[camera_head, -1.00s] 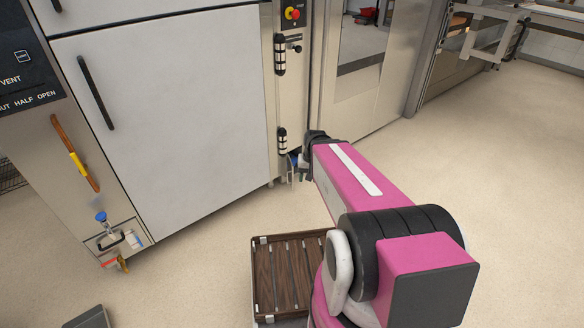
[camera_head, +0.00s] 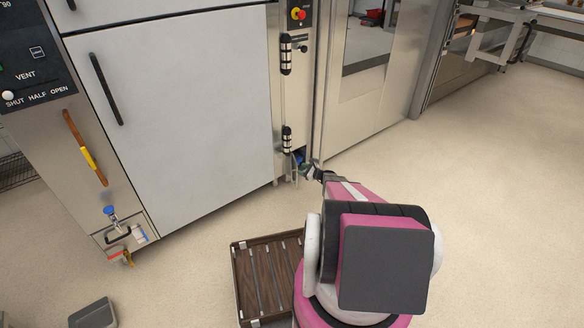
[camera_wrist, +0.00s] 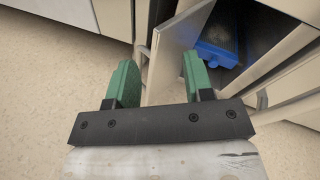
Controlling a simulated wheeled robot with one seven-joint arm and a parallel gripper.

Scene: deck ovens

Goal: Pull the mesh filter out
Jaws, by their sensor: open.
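The mesh filter (camera_wrist: 231,37) has a blue frame with a dark mesh-like middle. It sits inside a low opening in the machine, its blue front edge facing out. In the head view only a small patch of blue (camera_head: 298,157) shows there. My gripper (camera_wrist: 158,72), with green fingers, is open and empty. It is in front of and left of the filter in the wrist view, apart from it. A thin open door panel (camera_wrist: 174,52) stands beyond the fingers, left of the opening. In the head view my gripper (camera_head: 312,172) is small and partly hidden by my arm.
A large pale oven door (camera_head: 190,100) fills the left, with a drain valve (camera_head: 111,213) low beside it. A dark slatted wooden crate (camera_head: 238,282) stands on the floor near my arm. A grey bin (camera_head: 94,314) is at lower left. The floor at right is clear.

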